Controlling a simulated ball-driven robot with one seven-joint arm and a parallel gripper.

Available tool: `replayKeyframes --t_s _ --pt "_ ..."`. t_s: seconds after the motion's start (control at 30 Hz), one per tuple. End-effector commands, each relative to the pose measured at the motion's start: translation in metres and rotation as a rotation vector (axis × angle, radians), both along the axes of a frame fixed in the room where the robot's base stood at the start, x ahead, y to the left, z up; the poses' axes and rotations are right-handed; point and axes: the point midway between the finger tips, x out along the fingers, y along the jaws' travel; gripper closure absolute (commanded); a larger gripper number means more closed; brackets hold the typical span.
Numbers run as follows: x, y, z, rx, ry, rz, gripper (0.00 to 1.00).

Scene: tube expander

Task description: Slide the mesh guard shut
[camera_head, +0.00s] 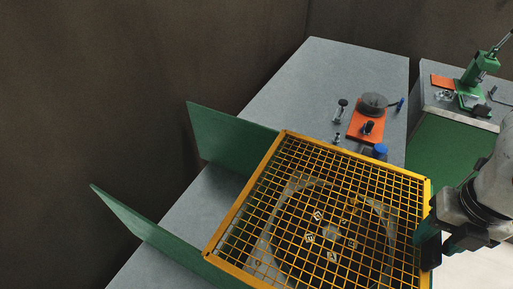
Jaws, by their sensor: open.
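The mesh guard (277,139) is a yellow frame with a yellow wire grid, in the lower middle of the head view. It lies over a round machine part (330,232) that shows through the mesh. Two green side panels stand to its left, one at the back (232,140) and one at the front (150,230). My gripper (428,245) is at the guard's right edge, with its dark fingers close to the yellow frame. It is open. I cannot tell whether the fingers touch the frame. The guard's near edge is cut off by the picture.
Behind the guard, the grey table (310,75) carries an orange-based device (366,125), small dark-knobbed parts (340,108) and a blue-capped part (380,151). A second green bench (450,145) at right holds a green press (473,85). The table's far left is clear.

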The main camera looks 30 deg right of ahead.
Motion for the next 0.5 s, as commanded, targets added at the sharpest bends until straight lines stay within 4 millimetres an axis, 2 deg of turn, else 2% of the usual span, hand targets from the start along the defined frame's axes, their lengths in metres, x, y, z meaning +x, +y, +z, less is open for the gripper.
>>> replayKeyframes --t_s 0.5 --pt "0.000 0.000 0.039 -0.001 0.001 0.000 0.55"
